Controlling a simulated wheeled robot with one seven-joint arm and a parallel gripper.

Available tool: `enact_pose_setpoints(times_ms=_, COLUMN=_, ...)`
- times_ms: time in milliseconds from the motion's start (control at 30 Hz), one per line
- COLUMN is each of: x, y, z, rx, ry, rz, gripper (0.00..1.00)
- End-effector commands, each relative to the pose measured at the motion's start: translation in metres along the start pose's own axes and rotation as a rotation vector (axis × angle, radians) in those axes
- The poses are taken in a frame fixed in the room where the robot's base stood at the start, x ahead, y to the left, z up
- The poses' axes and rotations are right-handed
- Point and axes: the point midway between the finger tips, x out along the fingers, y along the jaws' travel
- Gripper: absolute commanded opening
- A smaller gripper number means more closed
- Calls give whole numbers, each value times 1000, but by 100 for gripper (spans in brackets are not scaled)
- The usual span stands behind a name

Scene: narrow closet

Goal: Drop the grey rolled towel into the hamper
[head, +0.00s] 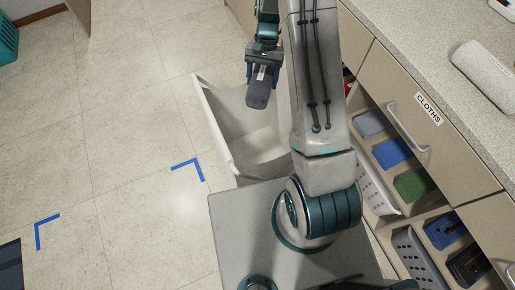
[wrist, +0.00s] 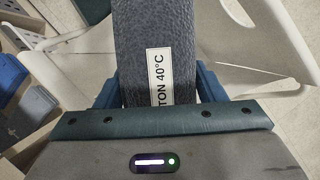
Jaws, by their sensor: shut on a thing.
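The grey rolled towel (head: 258,93) is dark grey with a white label. In the wrist view the towel (wrist: 155,35) fills the space between the fingers, and its label reads "TON 40°C". My gripper (head: 262,70) is shut on the towel and holds it above the hamper. The hamper (head: 214,118) is a white open bin on the floor, and its interior looks empty where it shows. My arm hides its right side. In the wrist view pale hamper walls (wrist: 258,42) show on both sides of the towel.
A counter (head: 403,38) with a drawer labelled "CLOTHS" (head: 429,109) runs along the right. A light roll (head: 485,72) lies on it.

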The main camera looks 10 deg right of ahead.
Motion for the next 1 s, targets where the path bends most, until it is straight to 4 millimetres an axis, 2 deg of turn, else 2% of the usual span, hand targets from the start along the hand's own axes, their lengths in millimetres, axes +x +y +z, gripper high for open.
enact_pose_setpoints(times_ms=33, x=14, y=0, z=-7, rx=28, ry=0, rz=-13, gripper=34)
enact_pose_setpoints(times_ms=100, x=20, y=0, z=-10, rx=64, ry=-1, rz=-28, gripper=34)
enact_pose_setpoints(times_ms=467, x=32, y=-2, z=-15, rx=125, ry=-6, rz=-52, gripper=34)
enact_pose_setpoints(times_ms=833, x=72, y=-2, z=-30, rx=122, ry=-6, rz=-50, gripper=34)
enact_pose_setpoints(times_ms=1000, x=82, y=-2, z=-35, rx=122, ry=-6, rz=-50, gripper=34)
